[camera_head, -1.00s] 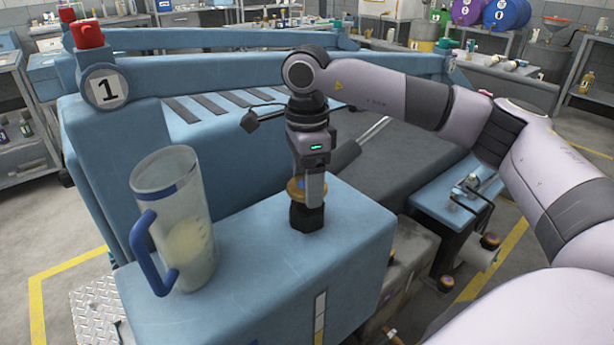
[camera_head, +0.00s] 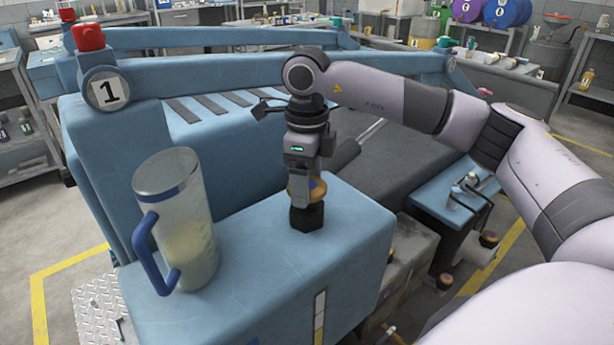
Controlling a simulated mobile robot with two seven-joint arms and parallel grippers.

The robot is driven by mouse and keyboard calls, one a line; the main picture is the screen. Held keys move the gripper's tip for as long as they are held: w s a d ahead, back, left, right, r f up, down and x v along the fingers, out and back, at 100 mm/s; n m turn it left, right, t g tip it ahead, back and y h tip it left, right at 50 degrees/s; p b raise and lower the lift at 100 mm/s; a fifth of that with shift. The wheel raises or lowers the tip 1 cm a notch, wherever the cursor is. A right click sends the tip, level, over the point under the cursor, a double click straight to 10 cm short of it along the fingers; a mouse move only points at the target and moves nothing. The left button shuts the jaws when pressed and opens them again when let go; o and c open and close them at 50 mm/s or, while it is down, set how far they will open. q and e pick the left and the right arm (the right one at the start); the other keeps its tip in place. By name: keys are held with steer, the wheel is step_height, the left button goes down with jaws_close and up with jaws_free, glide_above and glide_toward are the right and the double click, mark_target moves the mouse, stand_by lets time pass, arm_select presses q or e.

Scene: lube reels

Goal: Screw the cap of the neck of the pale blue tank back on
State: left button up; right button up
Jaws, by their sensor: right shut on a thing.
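The pale blue tank (camera_head: 350,240) fills the lower middle of the head view. Its black neck (camera_head: 306,216) stands up from the tank's top. A brass-coloured cap (camera_head: 316,189) sits at the top of the neck, partly hidden by my fingers. My right gripper (camera_head: 306,192) points straight down over the neck and is shut on the cap. The cap is right at the neck; I cannot tell how the threads sit. My left gripper is not in view.
A clear measuring jug (camera_head: 190,225) with a blue handle and some pale liquid stands on the tank's top, left of the neck. Blue beams with a red knob (camera_head: 88,37) and a number 1 plate (camera_head: 106,89) run behind. The tank top right of the neck is clear.

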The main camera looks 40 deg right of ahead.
steer(key=shift+r+m, duration=0.1)
steer(key=shift+m, duration=0.3)
steer(key=m+p, duration=0.1)
steer(key=m, duration=0.3)
steer(key=shift+m, duration=0.4)
steer(key=m, duration=0.3)
steer(key=shift+p, duration=0.3)
steer(key=shift+m, duration=1.1)
